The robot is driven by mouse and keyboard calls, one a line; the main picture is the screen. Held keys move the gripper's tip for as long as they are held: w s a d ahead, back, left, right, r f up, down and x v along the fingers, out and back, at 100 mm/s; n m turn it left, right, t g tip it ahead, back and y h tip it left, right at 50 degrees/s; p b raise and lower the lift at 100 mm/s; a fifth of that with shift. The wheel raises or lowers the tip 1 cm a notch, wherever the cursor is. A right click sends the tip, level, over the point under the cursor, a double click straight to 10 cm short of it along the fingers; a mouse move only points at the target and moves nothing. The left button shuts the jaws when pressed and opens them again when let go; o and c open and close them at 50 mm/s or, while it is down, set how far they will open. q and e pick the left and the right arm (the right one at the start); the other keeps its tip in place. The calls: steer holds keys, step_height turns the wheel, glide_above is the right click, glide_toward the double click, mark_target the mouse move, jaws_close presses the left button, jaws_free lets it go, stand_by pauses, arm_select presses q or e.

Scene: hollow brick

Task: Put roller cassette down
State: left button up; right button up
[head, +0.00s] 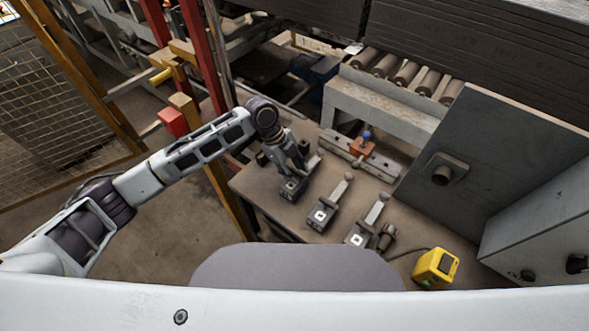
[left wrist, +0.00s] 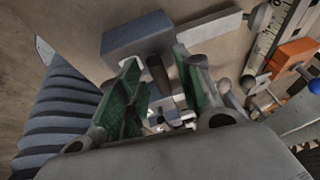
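Three roller cassettes, dark grey blocks each with a lighter bar, lie on the brown bench in the head view. The nearest to my left gripper is the left cassette (head: 293,188); the others are the middle cassette (head: 322,214) and the right cassette (head: 359,237). My left gripper (head: 284,158) is low over the left cassette. In the left wrist view its green-padded fingers (left wrist: 155,70) stand apart, with a dark post (left wrist: 157,76) in the gap. A grey block with a light bar (left wrist: 137,36) lies just beyond the fingertips. My right gripper is out of view.
A metal rail with an orange clamp and blue knob (head: 362,147) lies behind the cassettes. A yellow device (head: 436,268) stands at the bench's right front. A grey upright panel (head: 480,150) bounds the right. A red post and yellow frame stand left of the bench.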

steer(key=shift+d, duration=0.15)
arm_select(q)
steer(key=shift+r, duration=0.15)
steer(key=shift+w+a+r, duration=0.15)
steer(key=shift+a+r, duration=0.1)
steer(key=shift+r, duration=0.25)
steer(key=v, duration=1)
steer(key=shift+a+r+b, duration=0.2)
steer(key=shift+r+b, duration=0.1)
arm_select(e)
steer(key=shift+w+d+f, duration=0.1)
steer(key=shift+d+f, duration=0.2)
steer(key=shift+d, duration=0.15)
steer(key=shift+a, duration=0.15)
